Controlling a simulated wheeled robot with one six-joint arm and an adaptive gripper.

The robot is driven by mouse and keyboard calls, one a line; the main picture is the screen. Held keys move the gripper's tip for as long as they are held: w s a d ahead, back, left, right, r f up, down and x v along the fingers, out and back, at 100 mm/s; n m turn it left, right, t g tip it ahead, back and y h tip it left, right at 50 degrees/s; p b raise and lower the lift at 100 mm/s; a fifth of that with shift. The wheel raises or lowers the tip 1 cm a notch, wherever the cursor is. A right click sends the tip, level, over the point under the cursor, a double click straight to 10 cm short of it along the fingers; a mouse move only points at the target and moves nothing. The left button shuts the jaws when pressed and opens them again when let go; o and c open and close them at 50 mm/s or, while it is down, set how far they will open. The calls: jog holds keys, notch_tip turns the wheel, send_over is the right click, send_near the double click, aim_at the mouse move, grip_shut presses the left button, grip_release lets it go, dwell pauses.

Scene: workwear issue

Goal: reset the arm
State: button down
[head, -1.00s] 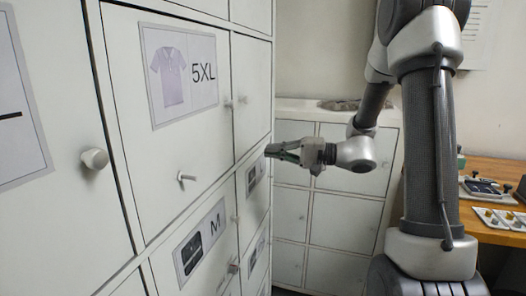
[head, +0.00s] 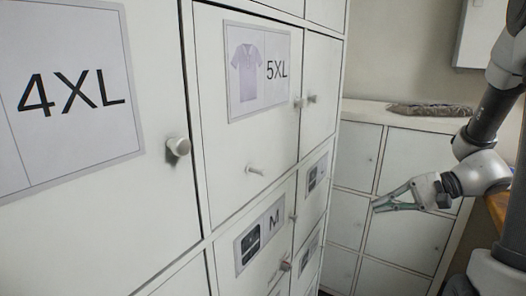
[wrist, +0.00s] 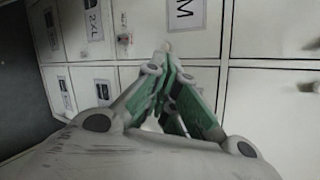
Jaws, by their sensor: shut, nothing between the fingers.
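My gripper (head: 376,207) is at the right of the head view, in front of the low white cabinet and apart from the tall locker wall. It points left, and its fingers are shut with nothing between them. In the wrist view my gripper (wrist: 168,56) shows its green-sided fingers meeting at the tips. White doors with size labels lie beyond it, and one small round knob shows just past the fingertips.
Tall white lockers fill the left, with a 4XL door (head: 90,190), a 5XL door (head: 235,165) and an M door (head: 255,262), all closed with protruding knobs. A low cabinet (head: 400,240) carries a grey folded item (head: 430,110).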

jog(key=s+d+n+g+h, duration=0.1)
jog(key=s+d+g+h, duration=0.1)
jog(key=s+d+h, duration=0.3)
jog(key=s+d+n+g+h, duration=0.1)
jog(key=s+n+g+h, duration=0.15)
jog(key=s, duration=0.35)
notch_tip(320, 180, up, 9)
jog(key=s+n+t+h, duration=0.2)
jog(key=n+t+h, duration=0.2)
jog(key=t+h, duration=0.1)
jog(key=shift+s+n+t, duration=0.2)
jog(key=shift+n+t, duration=0.15)
jog(key=shift+r, duration=0.1)
dwell(0.6)
